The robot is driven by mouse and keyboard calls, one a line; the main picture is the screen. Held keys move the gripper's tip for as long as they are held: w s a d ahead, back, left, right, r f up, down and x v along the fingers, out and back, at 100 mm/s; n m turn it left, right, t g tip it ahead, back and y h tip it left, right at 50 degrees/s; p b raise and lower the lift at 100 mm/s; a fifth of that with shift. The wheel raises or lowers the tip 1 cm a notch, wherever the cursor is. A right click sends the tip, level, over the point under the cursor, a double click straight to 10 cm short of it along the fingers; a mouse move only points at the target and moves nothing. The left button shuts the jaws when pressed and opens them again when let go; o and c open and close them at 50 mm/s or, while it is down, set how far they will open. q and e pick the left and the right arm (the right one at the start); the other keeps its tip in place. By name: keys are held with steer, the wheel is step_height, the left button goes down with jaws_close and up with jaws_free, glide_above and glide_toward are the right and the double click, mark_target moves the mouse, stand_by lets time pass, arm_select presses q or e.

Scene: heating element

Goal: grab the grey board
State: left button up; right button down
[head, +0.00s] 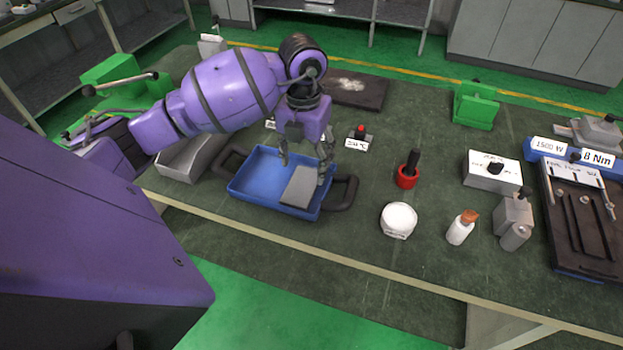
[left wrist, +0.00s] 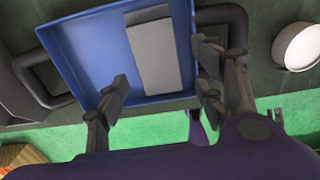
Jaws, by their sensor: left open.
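The grey board (head: 300,187) is a flat slab lying in a blue tray (head: 258,199), near the tray's right side. The tray has black handles at both ends. My left gripper (head: 305,160) is open above the tray, with its fingers pointing down around the area of the board. In the left wrist view the board (left wrist: 155,55) lies in the tray (left wrist: 85,50), ahead of and between my left gripper's open fingers (left wrist: 160,92). The fingers look apart from the board, with nothing between them. My right gripper is not seen.
A white round container (head: 398,220) stands right of the tray. A black-and-red tool (head: 408,170), a white bottle (head: 461,228) and a grey metal bottle (head: 514,218) stand further right. A metal box (head: 186,158) sits left of the tray. The table's front edge runs below.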

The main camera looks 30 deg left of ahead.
mark_target(302, 185)
arm_select(q)
steer(key=f, duration=0.1)
steer(key=s+f, duration=0.1)
steer(key=shift+s+a+f, duration=0.15)
steer(key=shift+f, duration=0.15)
steer(key=f, duration=0.3)
steer(key=shift+w+a+f+p, duration=0.1)
steer(key=shift+w+f+p, duration=0.2)
steer(key=shift+w+f, duration=0.1)
steer(key=shift+f, duration=0.2)
steer(key=shift+s, duration=0.15)
steer(key=c, duration=1)
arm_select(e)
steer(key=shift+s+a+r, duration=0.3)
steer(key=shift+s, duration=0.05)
